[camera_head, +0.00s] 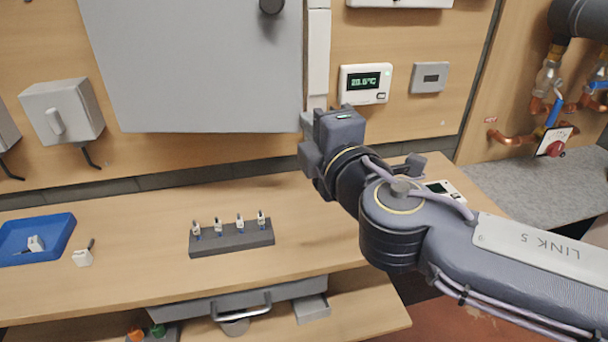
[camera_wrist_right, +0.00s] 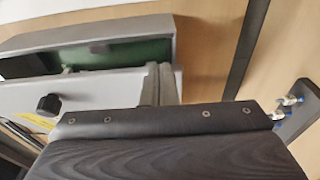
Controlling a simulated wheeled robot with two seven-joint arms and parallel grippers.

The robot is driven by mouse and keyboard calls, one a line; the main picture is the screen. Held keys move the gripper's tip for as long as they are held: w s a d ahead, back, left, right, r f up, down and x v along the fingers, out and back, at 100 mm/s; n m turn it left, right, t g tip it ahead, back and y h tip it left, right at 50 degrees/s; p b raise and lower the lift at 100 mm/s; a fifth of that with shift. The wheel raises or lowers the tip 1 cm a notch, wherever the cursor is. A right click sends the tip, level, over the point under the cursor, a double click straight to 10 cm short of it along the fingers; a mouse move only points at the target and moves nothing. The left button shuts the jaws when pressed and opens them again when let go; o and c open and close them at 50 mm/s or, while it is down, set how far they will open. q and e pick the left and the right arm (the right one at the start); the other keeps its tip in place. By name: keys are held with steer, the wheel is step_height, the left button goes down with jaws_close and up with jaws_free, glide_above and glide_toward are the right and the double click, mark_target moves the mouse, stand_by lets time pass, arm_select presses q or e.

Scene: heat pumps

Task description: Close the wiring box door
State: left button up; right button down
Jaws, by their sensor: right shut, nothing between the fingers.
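The wiring box door is the large grey panel (camera_head: 200,70) at the top of the head view, with a black knob (camera_head: 271,6) near its right side. In the right wrist view the door (camera_wrist_right: 100,88) stands ajar from the grey wiring box (camera_wrist_right: 90,36), and the green inside shows through the gap. The knob (camera_wrist_right: 48,104) is at the left there. My right gripper (camera_head: 308,118) is shut and empty by the door's lower right corner. Its fingertips (camera_wrist_right: 158,82) overlap the door's edge in the wrist view; I cannot tell whether they touch. My left gripper is out of view.
A thermostat (camera_head: 366,84) and a small grey wall box (camera_head: 429,78) are right of the door. A bench (camera_head: 130,270) below carries a blue tray (camera_head: 38,238) and a dark rack (camera_head: 232,240) with several small connectors. Copper pipes (camera_head: 512,136) are at the far right.

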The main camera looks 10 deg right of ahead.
steer(key=w+b, duration=0.3)
steer(key=w, duration=0.5)
steer(key=shift+w+d, duration=0.35)
steer(key=shift+d, duration=0.1)
